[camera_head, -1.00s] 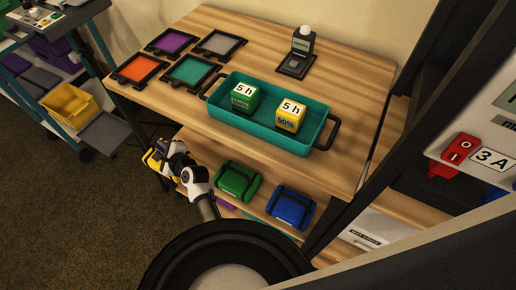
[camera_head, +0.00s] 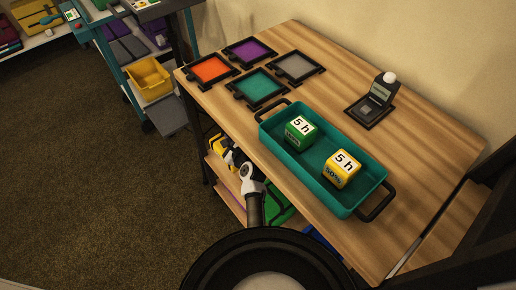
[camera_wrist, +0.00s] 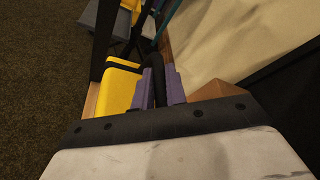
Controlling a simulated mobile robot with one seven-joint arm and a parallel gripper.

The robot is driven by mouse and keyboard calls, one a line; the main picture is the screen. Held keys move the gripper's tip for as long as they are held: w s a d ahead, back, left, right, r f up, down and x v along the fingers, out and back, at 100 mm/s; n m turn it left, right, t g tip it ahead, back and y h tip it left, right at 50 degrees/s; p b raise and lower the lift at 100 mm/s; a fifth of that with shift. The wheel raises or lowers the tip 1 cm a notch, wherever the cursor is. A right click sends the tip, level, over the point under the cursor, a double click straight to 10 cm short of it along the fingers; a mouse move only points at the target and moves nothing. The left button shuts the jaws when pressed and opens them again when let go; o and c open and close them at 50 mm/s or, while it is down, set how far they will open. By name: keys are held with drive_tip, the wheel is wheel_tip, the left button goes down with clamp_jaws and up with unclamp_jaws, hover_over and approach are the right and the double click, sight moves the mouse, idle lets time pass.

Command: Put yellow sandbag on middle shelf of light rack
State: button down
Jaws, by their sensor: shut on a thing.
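The yellow sandbag (camera_head: 217,146) shows at the left end of the wooden bench's lower level, partly hidden by my arm. In the wrist view the yellow sandbag (camera_wrist: 121,85) fills the left of centre, its dark handle between my gripper's purple fingers (camera_wrist: 161,85). My gripper (camera_head: 238,160) is shut on that handle, beside the bench's left leg. I cannot tell whether the bag still touches the shelf. No rack is clearly recognisable as the light rack. A green sandbag (camera_head: 279,207) and a blue sandbag (camera_head: 322,243) lie on the lower shelf, mostly hidden.
The wooden bench top (camera_head: 335,95) bears a teal tray (camera_head: 319,184) with a green and a yellow cube, several framed colour panels and a small black device (camera_head: 373,100). A teal cart (camera_head: 126,82) with a yellow bin (camera_head: 150,78) stands at upper left. Carpet (camera_head: 90,190) at left is clear.

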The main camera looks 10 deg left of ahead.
drive_tip(key=shift+w+f+b, duration=0.1)
drive_tip(key=shift+f+b, duration=1.6)
drive_tip(key=shift+f, duration=2.95)
drive_tip(key=shift+f, duration=0.15)
drive_tip(key=c, duration=1.4)
unclamp_jaws()
drive_tip(key=shift+f, duration=0.15)
drive_tip(key=shift+c, duration=0.2)
